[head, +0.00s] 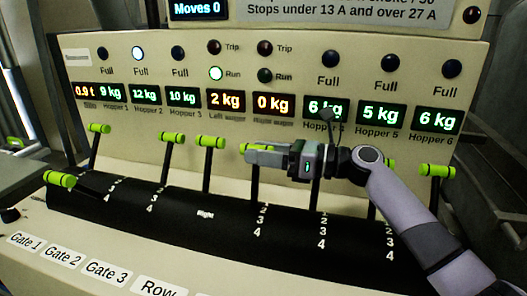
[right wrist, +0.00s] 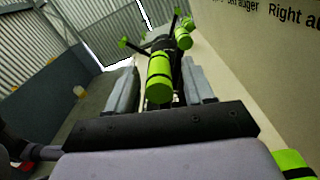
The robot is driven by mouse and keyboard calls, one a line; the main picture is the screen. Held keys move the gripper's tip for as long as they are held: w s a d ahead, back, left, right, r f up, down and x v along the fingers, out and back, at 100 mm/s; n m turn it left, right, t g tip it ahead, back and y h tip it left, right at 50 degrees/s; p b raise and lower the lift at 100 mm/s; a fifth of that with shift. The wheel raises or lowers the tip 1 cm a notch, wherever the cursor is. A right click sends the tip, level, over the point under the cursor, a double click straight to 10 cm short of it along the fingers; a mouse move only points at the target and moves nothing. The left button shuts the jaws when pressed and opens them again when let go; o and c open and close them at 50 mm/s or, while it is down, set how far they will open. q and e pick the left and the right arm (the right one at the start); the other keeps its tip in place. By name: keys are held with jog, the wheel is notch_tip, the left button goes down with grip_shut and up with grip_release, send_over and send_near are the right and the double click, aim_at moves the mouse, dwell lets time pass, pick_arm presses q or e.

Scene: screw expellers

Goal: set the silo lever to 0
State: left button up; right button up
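The leftmost lever (head: 59,179), which stands below the Silo display (head: 87,91), is probably the silo lever. Its green handle sits low and forward, apart from the more upright levers; its scale mark is not readable. My right gripper (head: 260,153) is far to its right, fingers pointing left, at a green-handled lever below the Right auger display. In the right wrist view that green handle (right wrist: 158,76) shows between the two separated fingers, with gaps on both sides, so the gripper is open. My left gripper is not in view.
Other green-handled levers (head: 98,129) (head: 173,138) (head: 210,141) stand between the leftmost lever and my right gripper. More levers (head: 437,170) stand to the right, partly behind my right arm. The display panel (head: 130,130) rises closely behind the row. Gate labels (head: 62,252) line the front.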

jog(key=s+d, duration=0.1)
jog(key=d, duration=0.6)
jog(key=shift+s+b, duration=0.2)
jog(key=shift+b, duration=0.1)
